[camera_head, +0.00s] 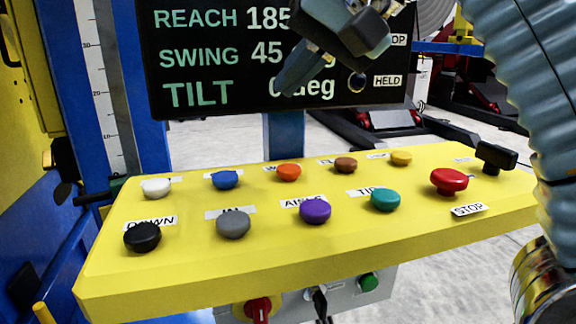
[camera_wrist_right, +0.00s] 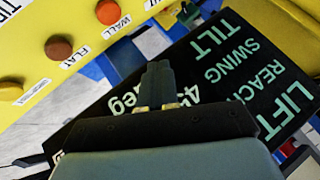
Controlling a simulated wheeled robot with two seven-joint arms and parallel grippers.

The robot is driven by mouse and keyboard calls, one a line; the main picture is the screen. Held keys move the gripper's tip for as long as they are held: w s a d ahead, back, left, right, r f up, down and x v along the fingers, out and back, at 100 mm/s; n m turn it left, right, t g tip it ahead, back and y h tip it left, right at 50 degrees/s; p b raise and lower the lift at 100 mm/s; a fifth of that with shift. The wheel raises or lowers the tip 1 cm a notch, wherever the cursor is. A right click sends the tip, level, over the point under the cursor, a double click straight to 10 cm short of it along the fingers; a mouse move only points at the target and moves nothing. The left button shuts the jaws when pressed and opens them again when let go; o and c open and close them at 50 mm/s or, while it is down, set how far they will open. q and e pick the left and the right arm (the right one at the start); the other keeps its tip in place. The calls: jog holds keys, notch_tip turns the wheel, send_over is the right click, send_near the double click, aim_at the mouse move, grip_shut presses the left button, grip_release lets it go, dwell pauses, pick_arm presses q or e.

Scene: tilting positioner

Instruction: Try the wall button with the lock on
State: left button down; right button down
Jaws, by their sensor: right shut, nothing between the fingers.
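The wall button is the orange one (camera_head: 289,172) in the back row of the yellow panel (camera_head: 400,228); its label is partly hidden in the head view. In the right wrist view the orange button (camera_wrist_right: 108,12) sits beside the WALL label (camera_wrist_right: 118,25). My right gripper (camera_head: 287,88) is shut and empty. It hangs above the panel's far side, in front of the display (camera_head: 215,70), apart from the button. The gripper's fingers (camera_wrist_right: 157,78) also show in the right wrist view. A key switch (camera_head: 319,300) is under the panel; I cannot tell its setting. My left gripper is not in view.
Neighbouring buttons are blue (camera_head: 225,180) and brown (camera_head: 346,164); a red STOP button (camera_head: 449,181) is at right. The display reads TILT and SWING 45, partly covered by my gripper. A red rotary switch (camera_head: 258,308) hangs below.

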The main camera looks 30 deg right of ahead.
jog(key=b, duration=0.1)
send_over(295, 169)
notch_tip(295, 169, down, 6)
jog(key=shift+f, duration=0.15)
jog(key=shift+f+b, duration=0.75)
dwell(1.4)
jog(key=shift+f, duration=0.4)
jog(key=shift+f+b, duration=0.45)
jog(key=shift+b, duration=0.1)
dwell(0.4)
dwell(0.3)
jog(key=shift+r+p, duration=0.9)
jog(key=shift+p, duration=0.1)
